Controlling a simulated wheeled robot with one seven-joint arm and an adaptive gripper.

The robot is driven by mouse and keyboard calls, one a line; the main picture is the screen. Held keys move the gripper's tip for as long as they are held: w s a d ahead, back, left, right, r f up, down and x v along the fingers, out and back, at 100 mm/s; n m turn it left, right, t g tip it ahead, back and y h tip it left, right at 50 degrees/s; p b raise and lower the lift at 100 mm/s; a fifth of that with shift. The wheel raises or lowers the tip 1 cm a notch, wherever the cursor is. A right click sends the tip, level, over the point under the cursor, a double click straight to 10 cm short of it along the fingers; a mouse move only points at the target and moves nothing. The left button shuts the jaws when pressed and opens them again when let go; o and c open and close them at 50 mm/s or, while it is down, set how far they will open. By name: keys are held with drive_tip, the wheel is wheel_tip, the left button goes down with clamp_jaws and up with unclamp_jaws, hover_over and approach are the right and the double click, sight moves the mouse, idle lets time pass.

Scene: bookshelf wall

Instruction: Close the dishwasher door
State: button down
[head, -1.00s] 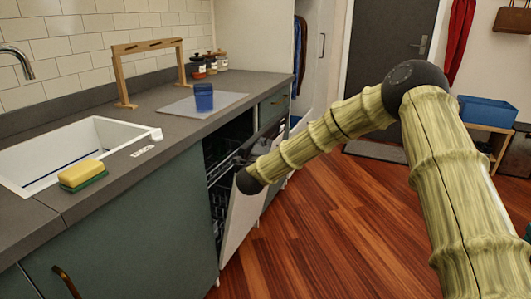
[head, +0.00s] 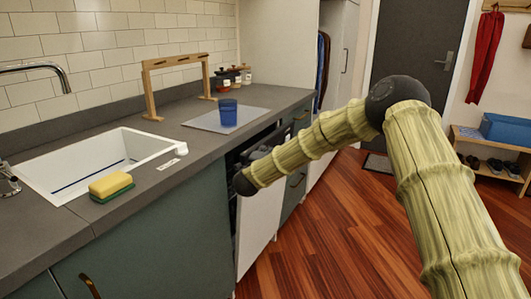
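The dishwasher door (head: 259,228) is a pale panel under the counter, right of the green cabinet front. It stands nearly upright, with a dark gap to the dishwasher interior (head: 236,158) showing above it. My arm reaches in from the right, and its dark rounded wrist joint is at the door's upper left edge. Grey parts that look like my gripper (head: 262,152) show behind the arm at the top of the door. Its fingers are mostly hidden, so I cannot tell whether they are open or touching the door.
The grey counter (head: 110,225) holds a white sink (head: 135,147), a yellow-green sponge (head: 111,186), a blue cup (head: 228,113) on a mat, a wooden rack and several jars. Wooden floor (head: 330,250) is clear before the dishwasher. A shoe bench (head: 490,143) stands at the far right.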

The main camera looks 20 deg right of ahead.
drive_tip(key=s+a, duration=0.2)
drive_tip(key=s, duration=0.9)
drive_tip(key=s+d+f+n+t+y+b, duration=0.1)
drive_tip(key=s+f+n+t+y, duration=0.15)
drive_tip(key=f+y, duration=0.35)
drive_tip(key=s+d+f+n+t+y, duration=0.1)
drive_tip(key=d+f+n+y, duration=0.2)
drive_tip(key=f, duration=0.5)
drive_tip(key=w+a+r+b, duration=0.1)
drive_tip(key=w+a, duration=0.3)
drive_tip(key=w, duration=0.8)
drive_tip(key=shift+w+a+r+n+b, duration=0.15)
drive_tip(key=shift+w+r+n+b, duration=0.1)
drive_tip(key=shift+w+n+b, duration=0.15)
drive_tip(key=shift+g, duration=0.25)
